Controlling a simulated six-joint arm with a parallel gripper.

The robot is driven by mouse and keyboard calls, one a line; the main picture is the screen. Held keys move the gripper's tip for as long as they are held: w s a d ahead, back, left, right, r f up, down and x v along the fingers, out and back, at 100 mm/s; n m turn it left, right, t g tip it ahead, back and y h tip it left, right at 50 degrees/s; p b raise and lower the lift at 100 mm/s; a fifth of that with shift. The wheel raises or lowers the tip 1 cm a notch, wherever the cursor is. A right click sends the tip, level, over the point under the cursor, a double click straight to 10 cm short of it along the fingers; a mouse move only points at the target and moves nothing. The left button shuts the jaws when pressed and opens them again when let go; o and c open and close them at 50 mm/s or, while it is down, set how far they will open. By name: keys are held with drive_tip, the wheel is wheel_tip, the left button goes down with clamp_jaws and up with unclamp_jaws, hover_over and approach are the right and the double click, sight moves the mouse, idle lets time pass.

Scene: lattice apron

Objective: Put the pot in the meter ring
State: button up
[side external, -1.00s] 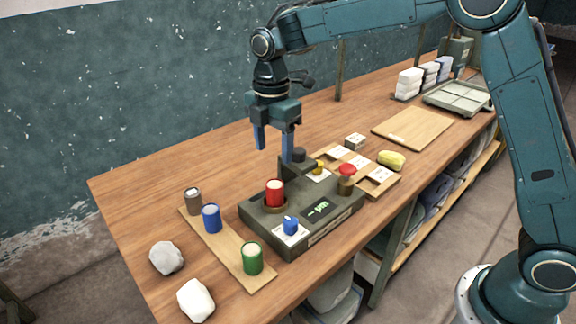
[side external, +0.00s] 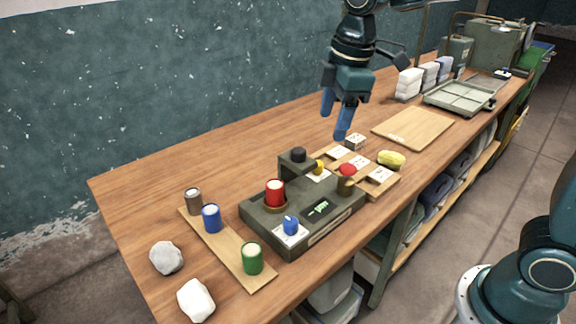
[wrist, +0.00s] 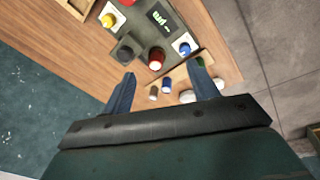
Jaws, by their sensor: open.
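A red pot (side external: 275,193) with a pale top stands upright in the meter ring (side external: 264,206), on the dark green meter box (side external: 255,222). The red pot also shows in the wrist view (wrist: 156,60). Blue (side external: 211,218), green (side external: 252,259) and brown (side external: 193,201) pots stand on a wooden strip left of the meter. My gripper (side external: 334,124) is open and empty, raised above the table behind and to the right of the meter. In the wrist view its two fingers (wrist: 162,88) are spread wide with nothing held between them. The ring's far side is hidden.
A black-topped post (side external: 298,156) rises at the meter's back. A red-topped jar (side external: 346,180) stands at its right end. A slotted wooden tray (side external: 387,190), a yellow lump (side external: 391,159) and a board (side external: 412,129) lie right. Two pale stones (side external: 166,257) lie front left. The back-left table is clear.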

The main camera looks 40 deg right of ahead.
drive_tip(key=s+d+m+t, duration=0.1)
drive_tip(key=s+d+m, duration=0.1)
drive_tip(key=s+m, duration=0.4)
drive_tip(key=s+d+f+m+t, duration=0.1)
drive_tip(key=s+m, duration=0.5)
drive_tip(key=s, duration=0.8)
drive_tip(key=d+t, duration=0.1)
drive_tip(key=d, duration=0.1)
drive_tip(key=shift+s+d+t, duration=0.2)
drive_tip(key=shift+d+t, duration=0.1)
drive_tip(key=shift+d, duration=0.05)
